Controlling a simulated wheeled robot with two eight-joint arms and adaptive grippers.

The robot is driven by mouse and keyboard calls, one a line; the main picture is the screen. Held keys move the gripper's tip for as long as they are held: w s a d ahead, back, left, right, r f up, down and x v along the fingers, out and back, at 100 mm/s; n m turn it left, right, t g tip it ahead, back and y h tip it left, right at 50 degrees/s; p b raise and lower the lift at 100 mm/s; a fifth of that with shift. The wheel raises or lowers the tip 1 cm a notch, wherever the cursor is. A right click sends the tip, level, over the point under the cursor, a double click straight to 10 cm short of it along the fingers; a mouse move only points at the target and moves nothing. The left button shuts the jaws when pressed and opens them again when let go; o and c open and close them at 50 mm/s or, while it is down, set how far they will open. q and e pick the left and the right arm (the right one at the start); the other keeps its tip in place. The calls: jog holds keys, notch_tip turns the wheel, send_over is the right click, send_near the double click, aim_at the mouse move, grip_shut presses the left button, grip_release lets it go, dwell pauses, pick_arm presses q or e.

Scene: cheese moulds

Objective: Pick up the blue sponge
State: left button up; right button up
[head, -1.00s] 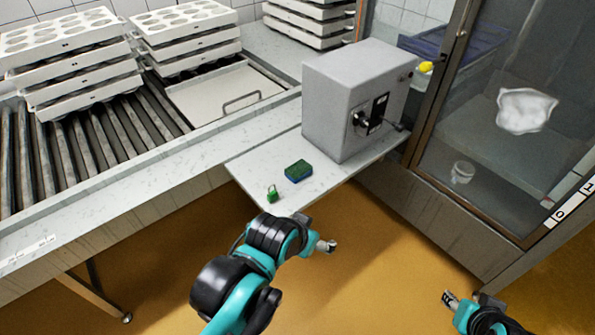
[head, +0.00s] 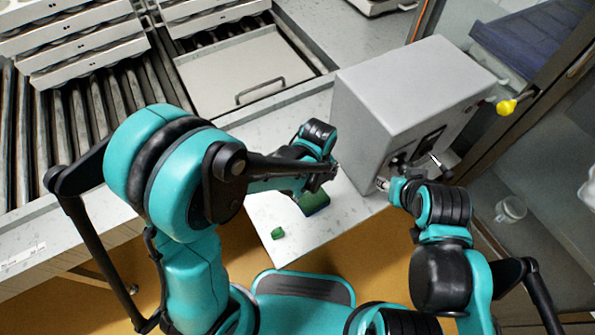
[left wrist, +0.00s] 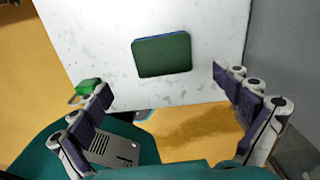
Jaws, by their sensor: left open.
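The blue sponge (head: 314,203) lies on the white tabletop. Its upper face looks dark green, and a blue edge shows in the left wrist view (left wrist: 162,56). My left gripper (head: 332,170) is above the sponge and partly covers it in the head view. In the left wrist view its two fingers (left wrist: 162,84) are spread wide and empty, with the sponge ahead between them, apart from both. My right gripper (head: 384,184) is at the front of the grey machine near its knob. Its jaws are too small to read.
A small green padlock (head: 278,233) lies left of the sponge, close to the left finger in the left wrist view. The grey machine (head: 405,95) stands right of the sponge. A roller conveyor with stacked white moulds (head: 75,50) is at the left.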

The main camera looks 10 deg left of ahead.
aim_at(314, 199)
pick_arm(q)
notch_tip(314, 199, down, 3)
jog(key=shift+r+b, duration=0.2)
jog(key=shift+b, duration=0.35)
jog(key=f+b, duration=0.1)
jog(key=f, duration=0.1)
jog(key=f+b, duration=0.2)
jog(key=f, duration=0.1)
jog(key=shift+w+d+f, duration=0.1)
jog(key=shift+d+f, duration=0.15)
jog(key=shift+f, duration=0.05)
jog(key=shift+r, duration=0.1)
jog(key=c, duration=0.7)
